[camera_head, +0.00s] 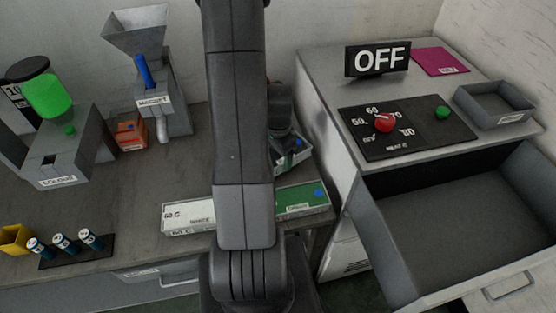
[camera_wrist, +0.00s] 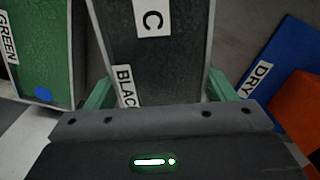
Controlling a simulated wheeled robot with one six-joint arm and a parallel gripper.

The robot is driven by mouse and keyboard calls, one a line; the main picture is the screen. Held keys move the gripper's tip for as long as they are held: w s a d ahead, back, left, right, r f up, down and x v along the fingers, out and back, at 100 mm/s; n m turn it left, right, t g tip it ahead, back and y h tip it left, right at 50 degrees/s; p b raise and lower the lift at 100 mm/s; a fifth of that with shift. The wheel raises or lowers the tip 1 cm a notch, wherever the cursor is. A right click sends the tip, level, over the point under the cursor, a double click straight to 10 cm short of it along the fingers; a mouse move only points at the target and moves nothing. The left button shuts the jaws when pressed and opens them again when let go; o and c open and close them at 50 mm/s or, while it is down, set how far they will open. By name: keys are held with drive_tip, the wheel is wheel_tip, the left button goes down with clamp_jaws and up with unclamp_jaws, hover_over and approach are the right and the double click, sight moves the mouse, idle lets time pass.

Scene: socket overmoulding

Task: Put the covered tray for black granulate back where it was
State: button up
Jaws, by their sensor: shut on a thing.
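The black granulate tray (camera_wrist: 158,62) fills the middle of the wrist view. It has a dark grey top, pale rims and white labels reading "C" and "BLAC", the rest cut off. My gripper (camera_wrist: 160,92) is shut on it, with a green finger at each side. In the head view the tray (camera_head: 294,161) shows only in part behind my arm, at the right end of the bench. I cannot tell from here whether it touches the bench.
A green tray (camera_wrist: 42,55) lies close on the left; the white tray (camera_head: 190,216) is beyond it. A blue "DRY" card (camera_wrist: 275,62) and an orange thing (camera_wrist: 297,105) are on the right. An open drawer (camera_head: 455,225) juts from the cabinet with the "OFF" sign (camera_head: 377,59).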

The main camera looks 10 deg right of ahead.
sight(278, 161)
drive_tip(key=shift+f, duration=1.75)
drive_tip(key=shift+f, duration=0.1)
drive_tip(key=shift+f, duration=0.15)
drive_tip(key=o, duration=1.5)
wheel_tip(278, 161, up, 12)
drive_tip(key=shift+r+b, duration=0.25)
drive_tip(key=shift+b, duration=0.3)
